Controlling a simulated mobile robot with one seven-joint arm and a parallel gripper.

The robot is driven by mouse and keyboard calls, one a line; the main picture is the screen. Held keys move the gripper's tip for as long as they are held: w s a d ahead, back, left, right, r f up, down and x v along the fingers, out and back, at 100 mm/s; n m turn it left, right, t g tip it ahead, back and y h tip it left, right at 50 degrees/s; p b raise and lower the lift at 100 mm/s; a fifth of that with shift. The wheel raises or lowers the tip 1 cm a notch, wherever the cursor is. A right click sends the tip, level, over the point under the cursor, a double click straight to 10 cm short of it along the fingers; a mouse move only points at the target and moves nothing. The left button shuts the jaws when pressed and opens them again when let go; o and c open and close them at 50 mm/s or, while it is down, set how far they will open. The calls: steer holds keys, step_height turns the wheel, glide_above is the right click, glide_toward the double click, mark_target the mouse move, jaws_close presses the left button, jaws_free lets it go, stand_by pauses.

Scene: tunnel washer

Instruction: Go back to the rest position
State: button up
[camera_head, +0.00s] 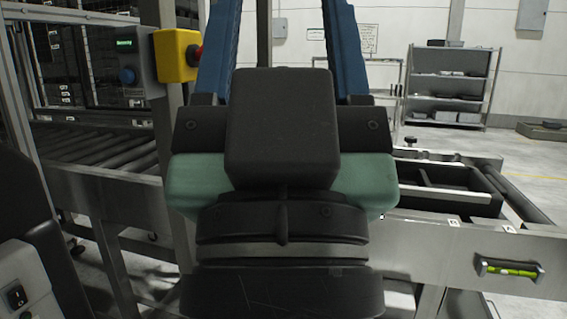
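My gripper (281,25) fills the middle of the head view, seen from behind. Its black wrist and green-and-black body are close to the camera. Two blue fingers stand wide apart and rise to the top edge, where their tips are cut off. Nothing shows between the visible parts of the fingers except the background. I see no object held. The rest of the arm is mostly out of view.
At left are a roller conveyor (95,150), a control box (130,65) and a yellow box (175,55) with a red button. At right, a metal bench (420,228) holds a black tray (455,200). Metal shelves (447,82) stand behind, with open floor nearby.

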step_height(320, 180, up, 24)
steer(key=p, duration=2.2)
